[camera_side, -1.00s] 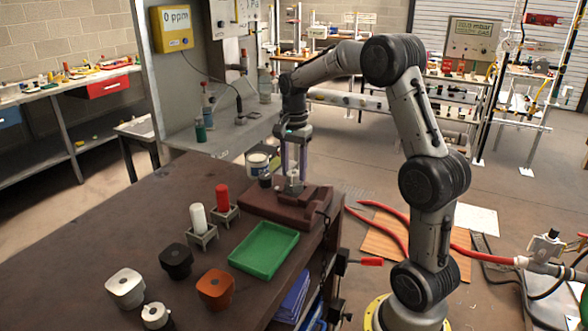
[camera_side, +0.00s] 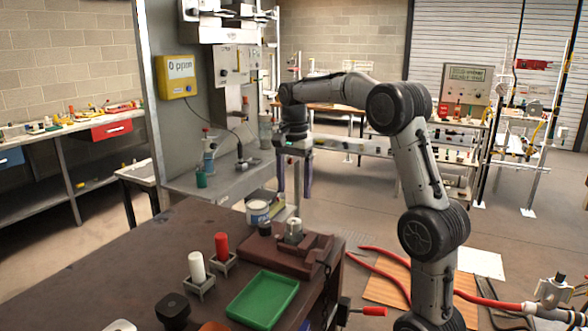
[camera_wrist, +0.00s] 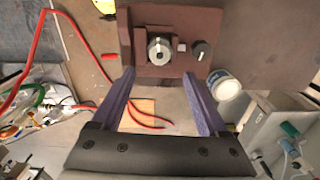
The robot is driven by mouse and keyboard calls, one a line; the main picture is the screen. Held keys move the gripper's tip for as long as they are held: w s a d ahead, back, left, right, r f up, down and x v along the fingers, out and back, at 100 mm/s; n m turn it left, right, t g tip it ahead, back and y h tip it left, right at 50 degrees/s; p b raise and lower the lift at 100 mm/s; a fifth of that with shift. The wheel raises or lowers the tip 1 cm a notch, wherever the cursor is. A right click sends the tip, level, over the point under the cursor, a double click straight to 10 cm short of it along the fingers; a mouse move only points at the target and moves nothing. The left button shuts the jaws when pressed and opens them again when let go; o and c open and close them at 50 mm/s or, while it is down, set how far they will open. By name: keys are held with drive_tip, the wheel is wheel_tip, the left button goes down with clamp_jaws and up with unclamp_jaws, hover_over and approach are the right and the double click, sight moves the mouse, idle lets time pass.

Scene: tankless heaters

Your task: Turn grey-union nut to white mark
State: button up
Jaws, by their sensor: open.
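The grey union nut (camera_side: 294,230) is a short silver cylinder on a dark reddish-brown fixture (camera_side: 310,250) at the bench's far right corner. I cannot clearly make out a white mark on the nut. My gripper (camera_side: 294,194) is open and empty above the nut, apart from it, its two purple fingers (camera_wrist: 158,76) spread.
A white tin (camera_side: 257,211) stands just behind the fixture. White (camera_side: 197,266) and red (camera_side: 221,245) cylinders stand in small holders to its left. A green tray (camera_side: 262,301) lies in front. A red-handled clamp (camera_side: 368,311) sticks out at the bench's right edge.

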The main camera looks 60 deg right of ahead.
wheel_tip(320, 180, up, 5)
drive_tip(key=shift+f, duration=0.15)
idle(0.4)
drive_tip(key=s+a+r+n+t, duration=0.1)
drive_tip(key=s+a+r+n, duration=0.15)
drive_tip(key=s+a, duration=0.4)
drive_tip(key=s+a+r+n+t, duration=0.2)
drive_tip(key=s+a+n, duration=0.1)
drive_tip(key=a, duration=0.7)
drive_tip(key=s+a+f+n+t, duration=0.2)
drive_tip(key=s+a+f+n, duration=0.3)
drive_tip(key=s+f+n, duration=0.4)
wheel_tip(320, 180, down, 4)
drive_tip(key=n, duration=0.4)
drive_tip(key=shift+s+t, duration=0.3)
drive_tip(key=shift+s, duration=0.1)
